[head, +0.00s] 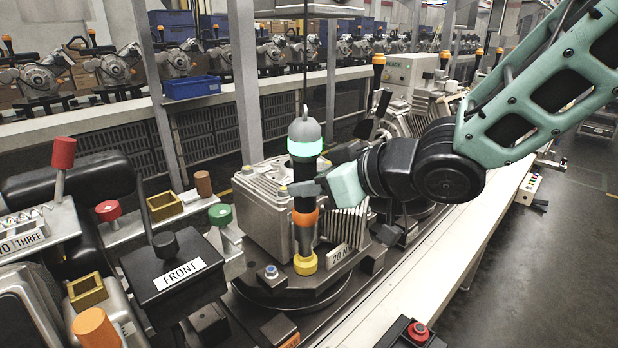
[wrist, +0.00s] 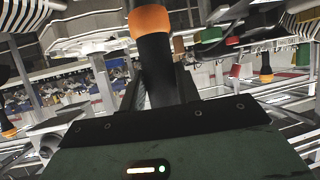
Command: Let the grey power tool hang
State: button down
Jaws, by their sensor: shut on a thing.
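The grey power tool (head: 305,148) stands upright, with a grey cap, a glowing teal band, a black body, an orange collar and a yellow tip. A thin dark cable (head: 304,62) runs up from above the hook on its cap. My gripper (head: 306,188) is shut around the black body, coming from the right. In the wrist view the tool's black shaft and orange collar (wrist: 152,20) stick out beyond my gripper. The yellow tip is low beside the ribbed grey housing (head: 265,210); I cannot tell whether it touches the fixture below.
A black FRONT box (head: 172,268) with a lever stands left of the fixture. Red and green knobs and yellow sockets crowd the left. A red button box (head: 417,334) is at the bottom right. More housings line the conveyor behind. Open floor (head: 560,250) lies to the right.

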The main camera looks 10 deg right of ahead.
aim_at(306, 210)
jog(key=shift+s+d+f+b, duration=0.15)
jog(key=shift+s+f+b, duration=0.5)
jog(key=shift+f+b, duration=0.15)
jog(key=shift+s+d+f+b, duration=0.1)
jog(key=shift+s+f+b, duration=0.55)
jog(key=shift+f, duration=0.2)
jog(key=c, duration=1.3)
grip_release()
jog(key=shift+c, duration=0.2)
jog(key=o, duration=0.6)
